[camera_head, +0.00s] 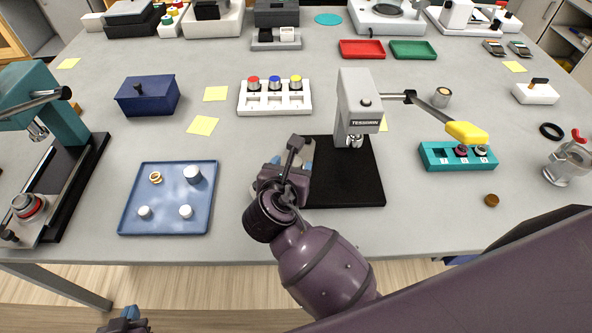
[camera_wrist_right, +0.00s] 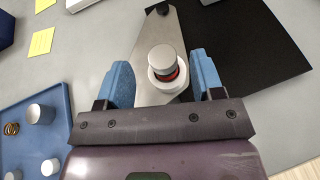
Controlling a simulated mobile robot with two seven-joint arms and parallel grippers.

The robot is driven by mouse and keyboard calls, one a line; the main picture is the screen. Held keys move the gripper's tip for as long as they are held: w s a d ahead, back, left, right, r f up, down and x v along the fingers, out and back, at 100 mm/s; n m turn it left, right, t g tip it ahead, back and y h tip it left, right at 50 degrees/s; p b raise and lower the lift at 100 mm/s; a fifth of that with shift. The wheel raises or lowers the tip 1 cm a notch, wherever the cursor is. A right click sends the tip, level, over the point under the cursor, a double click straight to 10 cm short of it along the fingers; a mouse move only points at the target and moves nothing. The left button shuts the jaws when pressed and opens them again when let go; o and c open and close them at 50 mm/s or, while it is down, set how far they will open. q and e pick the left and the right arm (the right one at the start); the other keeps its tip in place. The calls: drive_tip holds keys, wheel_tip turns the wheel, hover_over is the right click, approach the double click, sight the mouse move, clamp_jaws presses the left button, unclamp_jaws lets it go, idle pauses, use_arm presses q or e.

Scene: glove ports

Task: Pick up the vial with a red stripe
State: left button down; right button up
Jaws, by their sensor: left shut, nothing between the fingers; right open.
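A short vial (camera_wrist_right: 163,66) with a pale grey cap and a red stripe below it stands between the fingers of my right gripper in the right wrist view. It is on a flat grey metal plate (camera_wrist_right: 150,32), with a gap to each finger. My right gripper (camera_wrist_right: 163,80) is open, its blue fingers on either side of the vial. In the head view my right gripper (camera_head: 290,158) is over the left edge of the black stand base and hides the vial. My left gripper (camera_head: 126,321) is low at the bottom edge, below the table top, empty and shut.
A blue tray (camera_head: 167,209) with several small parts lies left. A white block (camera_head: 274,98) with red, blue and yellow tops stands behind. A teal rack (camera_head: 432,158) is right.

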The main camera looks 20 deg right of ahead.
drive_tip(key=shift+f+x, duration=0.25)
drive_tip(key=shift+x, duration=2.4)
drive_tip(key=shift+s, duration=0.2)
drive_tip(key=c, duration=1)
